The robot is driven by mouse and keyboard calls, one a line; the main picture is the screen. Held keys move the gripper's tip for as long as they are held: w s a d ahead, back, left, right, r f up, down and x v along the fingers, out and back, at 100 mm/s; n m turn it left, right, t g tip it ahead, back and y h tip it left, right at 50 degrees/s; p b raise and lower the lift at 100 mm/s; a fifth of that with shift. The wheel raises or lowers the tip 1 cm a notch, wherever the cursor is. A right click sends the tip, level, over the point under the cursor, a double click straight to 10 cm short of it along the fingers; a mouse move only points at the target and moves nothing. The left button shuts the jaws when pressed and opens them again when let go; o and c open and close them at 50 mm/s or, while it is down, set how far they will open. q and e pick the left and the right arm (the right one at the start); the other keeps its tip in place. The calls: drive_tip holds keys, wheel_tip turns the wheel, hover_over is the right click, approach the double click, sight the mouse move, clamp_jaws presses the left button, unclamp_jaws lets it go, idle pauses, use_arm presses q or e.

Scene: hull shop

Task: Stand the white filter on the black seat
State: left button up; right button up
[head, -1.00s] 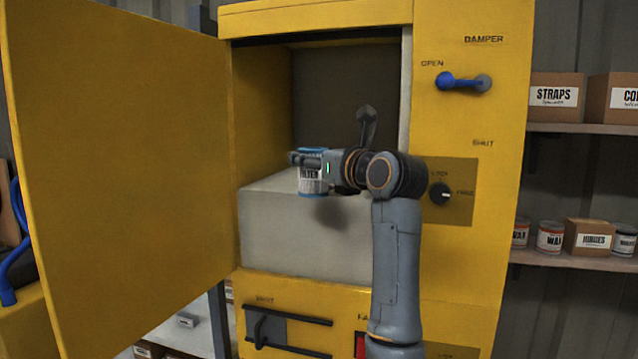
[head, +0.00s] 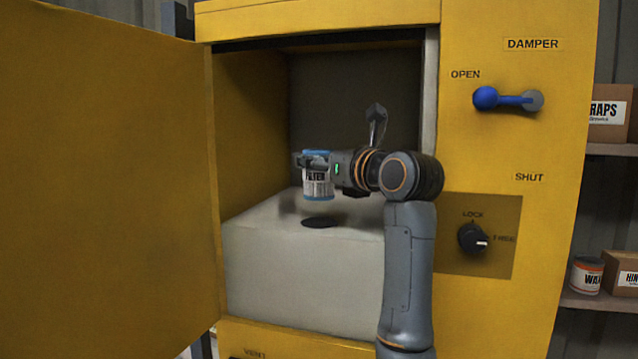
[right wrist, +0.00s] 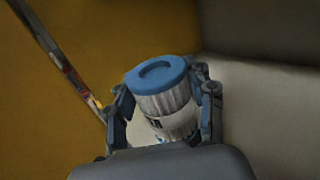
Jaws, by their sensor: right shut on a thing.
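The white filter (head: 318,184) has a blue top cap and a label reading FILTER. My right gripper (head: 316,160) is shut on it and holds it roughly upright inside the yellow cabinet. In the right wrist view the filter (right wrist: 168,105) sits between both fingers of the right gripper (right wrist: 165,108), blue cap toward the camera. The black seat (head: 321,222) is a dark flat disc on top of the pale block. The filter's lower end appears above the seat, with a gap in the head view. My left gripper is not in view.
The pale block (head: 300,270) fills the lower cabinet opening. The yellow door (head: 105,180) stands open at the left. The control panel at the right has a blue damper handle (head: 508,98) and a black lock knob (head: 473,239). Shelves with boxes stand farther right.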

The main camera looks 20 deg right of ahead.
sight(319, 186)
drive_tip(key=shift+f, duration=0.25)
drive_tip(key=f, duration=0.1)
drive_tip(key=w+f+p, duration=0.1)
drive_tip(key=f, duration=0.1)
drive_tip(key=shift+d+f, duration=0.1)
drive_tip(key=shift+f, duration=0.15)
drive_tip(key=shift+s+f, duration=0.15)
drive_tip(key=shift+f, duration=0.35)
drive_tip(key=shift+s, duration=0.1)
drive_tip(key=o, duration=1.2)
drive_tip(key=shift+f, duration=0.1)
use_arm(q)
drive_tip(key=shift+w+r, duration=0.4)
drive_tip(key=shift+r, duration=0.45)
use_arm(e)
drive_tip(key=shift+o, duration=0.2)
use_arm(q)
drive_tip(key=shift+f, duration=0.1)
